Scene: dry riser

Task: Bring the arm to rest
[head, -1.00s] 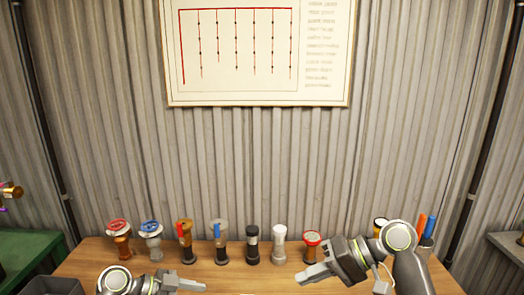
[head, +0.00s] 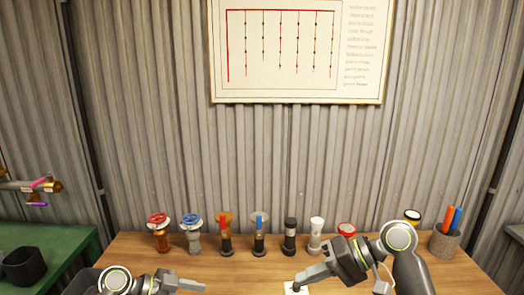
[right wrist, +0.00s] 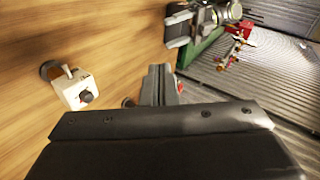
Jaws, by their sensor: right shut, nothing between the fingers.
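My right gripper (head: 304,277) comes in from the right in the head view, low over the front of the wooden table (head: 235,268). Its fingers are together with nothing between them; they also show in the right wrist view (right wrist: 162,84). My left gripper (head: 190,286) is at the bottom of the head view, pointing right, and it also shows at the top of the right wrist view (right wrist: 180,28). Whether its jaws are open or shut is not clear. I see no object held in it.
A row of valves and fittings, including a red-wheel valve (head: 157,236) and a blue-wheel valve (head: 192,232), stands along the table's back. A small white box with a dark knob (right wrist: 78,90) lies near my right gripper. A pen cup (head: 445,243) stands at right.

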